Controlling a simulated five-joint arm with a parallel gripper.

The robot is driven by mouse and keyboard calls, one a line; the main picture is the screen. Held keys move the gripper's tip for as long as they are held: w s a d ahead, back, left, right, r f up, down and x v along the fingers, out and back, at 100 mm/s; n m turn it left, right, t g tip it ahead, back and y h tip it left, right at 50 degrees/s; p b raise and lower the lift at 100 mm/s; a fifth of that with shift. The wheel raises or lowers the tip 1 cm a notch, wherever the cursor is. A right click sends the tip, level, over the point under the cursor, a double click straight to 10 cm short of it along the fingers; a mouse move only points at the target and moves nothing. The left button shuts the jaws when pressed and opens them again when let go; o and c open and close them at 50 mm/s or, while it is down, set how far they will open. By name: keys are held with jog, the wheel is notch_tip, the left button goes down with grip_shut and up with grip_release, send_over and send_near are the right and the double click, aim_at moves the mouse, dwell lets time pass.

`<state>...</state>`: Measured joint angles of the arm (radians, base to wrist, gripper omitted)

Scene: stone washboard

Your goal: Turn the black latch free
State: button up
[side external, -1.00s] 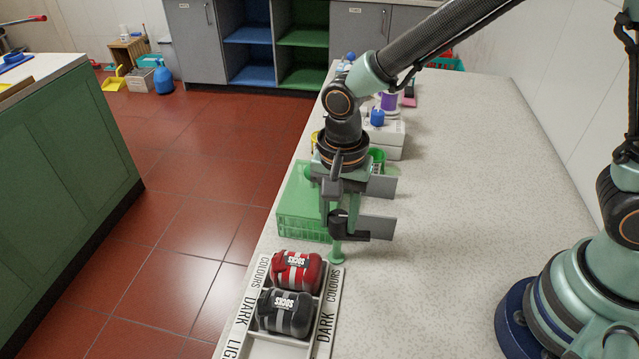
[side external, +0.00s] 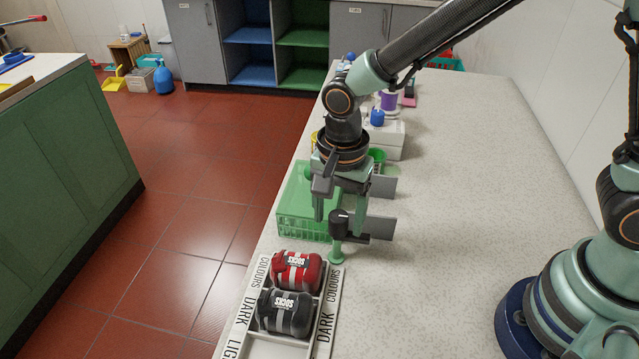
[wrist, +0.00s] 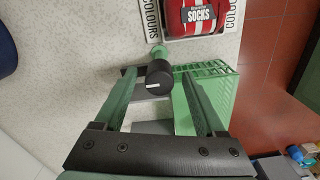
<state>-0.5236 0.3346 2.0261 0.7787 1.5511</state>
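The black latch (side external: 339,224) is a short dark cylinder with a pale mark, on a dark bar by a green post (side external: 336,254). In the wrist view the latch (wrist: 159,76) shows between the fingertips, the green post just beyond it. My gripper (side external: 340,211) points down over the latch. Its two green fingers are spread, one on each side of the latch, as the wrist view also shows of my gripper (wrist: 157,80). I see gaps beside the latch, but cannot tell whether a finger touches the bar. Grey plates (side external: 382,229) stand beside it.
A green crate (side external: 300,228) stands close on the left. A sorting tray (side external: 327,315) in front holds a red sock roll (side external: 296,271) and a black one (side external: 286,312). The speckled counter (side external: 450,200) is clear to the right.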

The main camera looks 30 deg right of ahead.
aim_at(339, 216)
notch_tip(339, 216, up, 12)
dwell(0.7)
jog(key=s+d+r+n+t, duration=0.2)
jog(key=d+n, duration=0.4)
jog(key=d, duration=0.3)
jog(key=s+d+r+n+t, duration=0.2)
jog(key=d+n, duration=0.3)
jog(key=d, duration=0.5)
jog(key=shift+n+t, duration=0.4)
jog(key=shift+t, duration=0.4)
jog(key=shift+a+r, duration=0.1)
jog(key=shift+r, duration=0.05)
